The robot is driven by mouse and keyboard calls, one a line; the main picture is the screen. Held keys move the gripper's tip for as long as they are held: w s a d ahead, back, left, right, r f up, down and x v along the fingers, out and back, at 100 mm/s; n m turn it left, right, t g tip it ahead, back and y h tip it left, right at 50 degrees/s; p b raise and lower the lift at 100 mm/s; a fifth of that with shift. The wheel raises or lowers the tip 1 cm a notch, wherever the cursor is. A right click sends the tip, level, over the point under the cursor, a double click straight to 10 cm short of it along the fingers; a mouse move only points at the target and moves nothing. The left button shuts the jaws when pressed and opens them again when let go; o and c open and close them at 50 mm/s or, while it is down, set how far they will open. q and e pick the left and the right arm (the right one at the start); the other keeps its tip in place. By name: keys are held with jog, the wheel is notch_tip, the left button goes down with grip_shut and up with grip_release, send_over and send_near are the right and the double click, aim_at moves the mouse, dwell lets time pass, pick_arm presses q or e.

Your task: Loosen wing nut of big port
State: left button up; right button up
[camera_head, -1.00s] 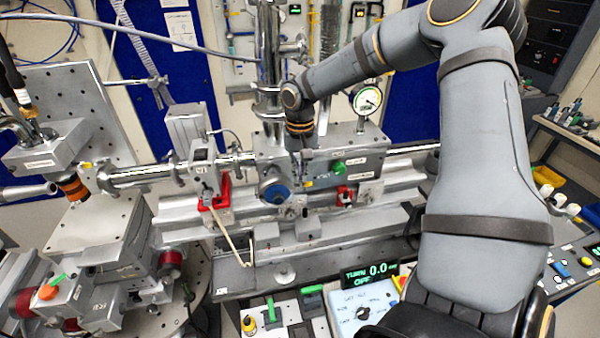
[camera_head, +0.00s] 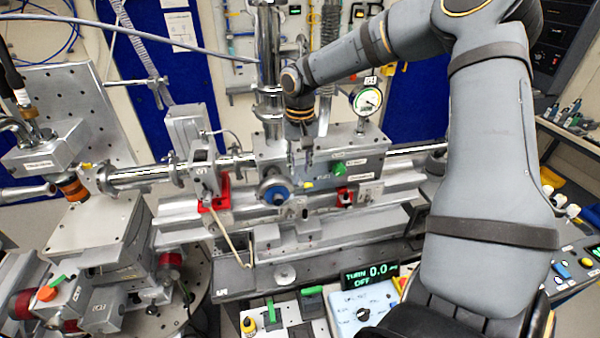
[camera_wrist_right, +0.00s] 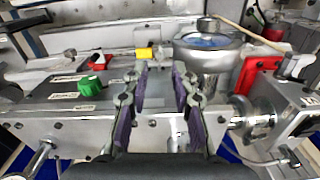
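The big port (camera_head: 276,192) is a round metal ring with a blue face on the front of the long metal chamber (camera_head: 340,161). It also shows in the right wrist view (camera_wrist_right: 208,62), with a small metal knob (camera_wrist_right: 207,25) at its rim; I cannot tell whether this is the wing nut. My right gripper (camera_head: 301,170) hangs above and right of the port, apart from it. In the right wrist view its two fingers (camera_wrist_right: 158,76) stand apart with nothing between them. My left gripper is not in view.
A green knob (camera_head: 339,169), a yellow piece (camera_wrist_right: 145,54) and red brackets (camera_head: 215,195) sit close to the port. A dial gauge (camera_head: 367,101) and vertical pipes rise behind the chamber. A control panel with a TURN display (camera_head: 370,276) stands in front.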

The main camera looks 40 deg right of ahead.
jog(key=shift+r, duration=2.4)
jog(key=shift+s+f, duration=0.1)
